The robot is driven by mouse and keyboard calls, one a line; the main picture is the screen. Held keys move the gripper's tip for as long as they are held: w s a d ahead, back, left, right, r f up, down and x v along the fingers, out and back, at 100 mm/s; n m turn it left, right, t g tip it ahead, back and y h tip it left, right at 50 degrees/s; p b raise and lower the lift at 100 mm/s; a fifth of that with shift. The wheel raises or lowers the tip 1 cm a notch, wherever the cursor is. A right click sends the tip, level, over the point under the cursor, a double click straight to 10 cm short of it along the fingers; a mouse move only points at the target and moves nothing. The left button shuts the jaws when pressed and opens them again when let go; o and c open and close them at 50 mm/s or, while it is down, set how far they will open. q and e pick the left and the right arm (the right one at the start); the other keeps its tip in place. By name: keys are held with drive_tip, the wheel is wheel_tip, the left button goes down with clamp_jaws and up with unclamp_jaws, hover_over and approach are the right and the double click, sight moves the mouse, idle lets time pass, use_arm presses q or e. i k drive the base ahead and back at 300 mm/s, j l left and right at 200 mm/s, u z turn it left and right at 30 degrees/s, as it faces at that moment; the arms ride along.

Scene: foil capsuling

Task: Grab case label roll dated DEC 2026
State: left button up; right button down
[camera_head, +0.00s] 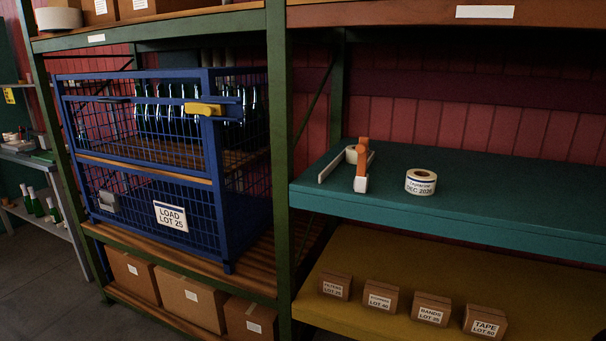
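The label roll marked DEC 2026 (421,183) sits on the teal shelf (480,217) at the right. It is a white roll with a tan core, a dark band and printed text facing me. To its left on the same shelf stands an orange and white tape dispenser or holder (362,160), with another pale roll (351,154) beside or in it; I cannot tell which. Neither of my grippers shows in the head view.
A green upright post (279,150) stands left of the teal shelf. Left of it is a blue wire cage (214,150) labelled LOAD LOT 25, holding bottles. Small labelled boxes (431,309) sit on the yellow shelf below. The teal shelf right of the roll is clear.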

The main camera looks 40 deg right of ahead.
sight(422, 183)
drive_tip(key=z, duration=1.9)
